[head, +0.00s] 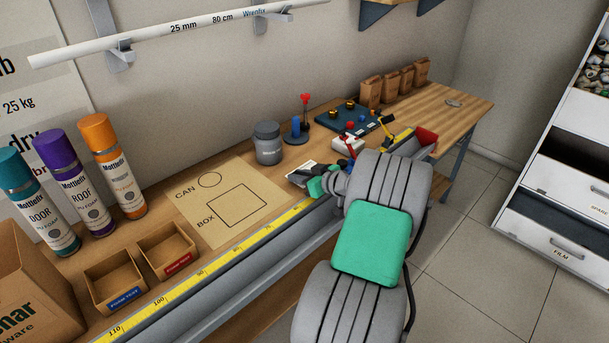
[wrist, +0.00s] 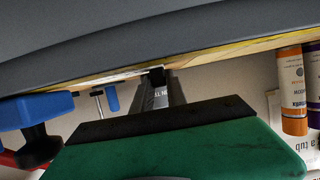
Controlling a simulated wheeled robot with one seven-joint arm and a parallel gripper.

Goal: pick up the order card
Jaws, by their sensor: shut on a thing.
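The order card is a small pale card (head: 301,168) by the far edge of the grey rail on the workbench in the head view. My gripper (head: 311,180) is at the card, its fingers partly hidden by my own wrist and arm. In the wrist view my gripper (wrist: 157,76) is shut on the thin card, which shows nearly edge-on as a pale strip (wrist: 112,77). Whether the card is clear of the bench is hard to tell.
A yellow tape scale (head: 205,274) runs along the rail at the bench front. Left of my gripper lies a board marked CAN and BOX (head: 213,225). A grey jar (head: 268,143), blue stand (head: 296,132) and tool mat (head: 333,118) stand behind.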

